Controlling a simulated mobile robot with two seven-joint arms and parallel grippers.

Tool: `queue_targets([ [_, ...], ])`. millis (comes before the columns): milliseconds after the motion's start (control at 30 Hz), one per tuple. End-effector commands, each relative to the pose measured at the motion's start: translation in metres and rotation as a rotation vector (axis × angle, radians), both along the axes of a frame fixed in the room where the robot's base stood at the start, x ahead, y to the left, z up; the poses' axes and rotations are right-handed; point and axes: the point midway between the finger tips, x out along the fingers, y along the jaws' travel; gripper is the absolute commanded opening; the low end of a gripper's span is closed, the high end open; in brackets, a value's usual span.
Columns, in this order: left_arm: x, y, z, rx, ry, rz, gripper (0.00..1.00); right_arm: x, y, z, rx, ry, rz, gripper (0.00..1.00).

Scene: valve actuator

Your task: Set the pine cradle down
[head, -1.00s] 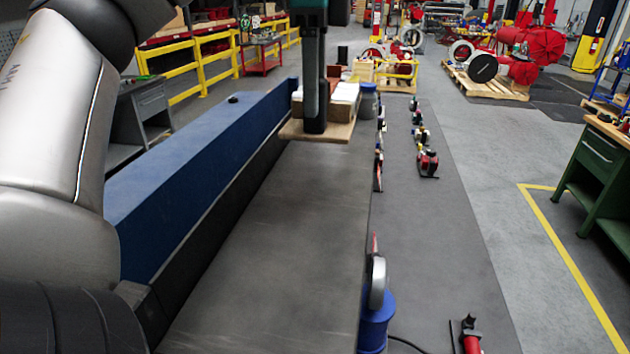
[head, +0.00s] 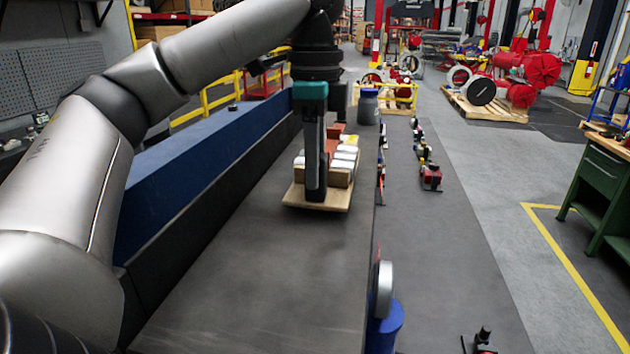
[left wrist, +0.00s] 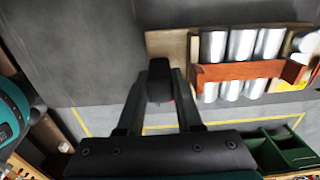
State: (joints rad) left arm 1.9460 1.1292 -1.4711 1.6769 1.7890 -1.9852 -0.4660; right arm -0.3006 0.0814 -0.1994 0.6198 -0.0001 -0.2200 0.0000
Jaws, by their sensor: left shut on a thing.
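The pine cradle (head: 334,207) is a light wooden base carrying silver cylinders (head: 345,157) under a red-brown bar. In the head view it is over the dark bench top (head: 270,265); I cannot tell if it touches the bench. My left gripper (head: 315,192) points down at the cradle's near side and is shut on it. The finger hides part of the load. In the left wrist view the cradle (left wrist: 170,46) lies at upper right, beside the dark fingers (left wrist: 160,90). The exact contact is hidden there. My right gripper is not in view.
A long blue block (head: 200,165) runs along the bench's left side. A grey jar with a blue lid (head: 368,107) stands beyond the cradle near the right edge. The near bench top is clear. A blue object with a silver ring (head: 384,310) is at the right edge.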

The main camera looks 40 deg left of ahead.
Motion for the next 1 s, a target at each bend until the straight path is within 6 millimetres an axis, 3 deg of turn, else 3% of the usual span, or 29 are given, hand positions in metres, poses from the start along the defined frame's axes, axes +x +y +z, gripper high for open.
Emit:
queue_targets([
  [100,0.0001,0.0002,-0.0145,0.000,-0.004,0.000,0.00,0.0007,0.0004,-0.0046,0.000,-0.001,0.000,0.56],
  [467,0.0002,0.0000,-0.0168,0.000,-0.004,0.000,0.00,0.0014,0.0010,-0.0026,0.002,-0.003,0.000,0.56],
  [500,-0.0003,0.0001,-0.0176,0.000,0.000,0.000,0.39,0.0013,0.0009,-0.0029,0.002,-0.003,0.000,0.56],
  [733,-0.0003,0.0001,-0.0176,0.000,0.001,0.000,0.65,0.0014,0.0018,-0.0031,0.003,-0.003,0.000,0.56],
  [1000,-0.0002,0.0001,-0.0170,0.000,0.000,0.000,0.65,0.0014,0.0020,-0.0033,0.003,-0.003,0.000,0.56],
])
